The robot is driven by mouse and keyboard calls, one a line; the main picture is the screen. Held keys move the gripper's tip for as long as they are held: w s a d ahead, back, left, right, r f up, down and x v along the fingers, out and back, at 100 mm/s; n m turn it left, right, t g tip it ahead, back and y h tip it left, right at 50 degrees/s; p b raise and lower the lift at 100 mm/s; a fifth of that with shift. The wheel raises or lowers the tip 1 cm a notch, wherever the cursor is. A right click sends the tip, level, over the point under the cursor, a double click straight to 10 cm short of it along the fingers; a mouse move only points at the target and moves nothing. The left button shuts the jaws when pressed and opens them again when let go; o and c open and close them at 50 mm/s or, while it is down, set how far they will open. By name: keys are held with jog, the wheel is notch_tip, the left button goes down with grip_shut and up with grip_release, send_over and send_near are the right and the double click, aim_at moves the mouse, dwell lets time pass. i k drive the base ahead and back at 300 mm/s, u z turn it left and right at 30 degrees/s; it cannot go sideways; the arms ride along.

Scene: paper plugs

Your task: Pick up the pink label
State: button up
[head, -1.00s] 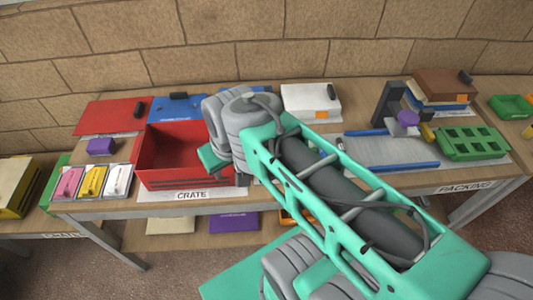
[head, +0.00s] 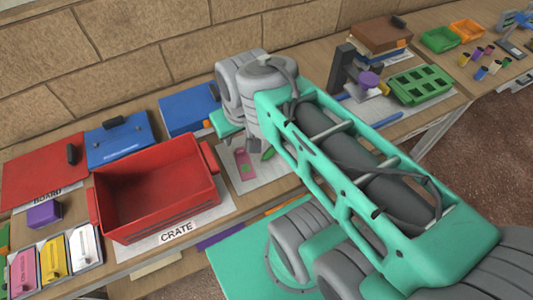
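Another pink item (head: 23,274) lies in a tray at the lower left, beside a yellow one (head: 54,258) and a white one (head: 84,248). I cannot tell from here which pink item the task means. My arm reaches over the table just right of the pink piece.
The red crate (head: 160,225) has high walls and stands close left of my arm. A purple block (head: 44,214), red board (head: 40,180) and blue boxes (head: 115,145) are around it. A green holder (head: 420,86) and purple-topped piece (head: 369,79) stand right.

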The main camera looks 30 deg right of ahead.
aim_at(245, 170)
jog(key=u, duration=1.95)
jog(key=k, duration=1.35)
jog(key=u, duration=0.75)
jog(key=i, duration=0.5)
jog(key=z, duration=0.1)
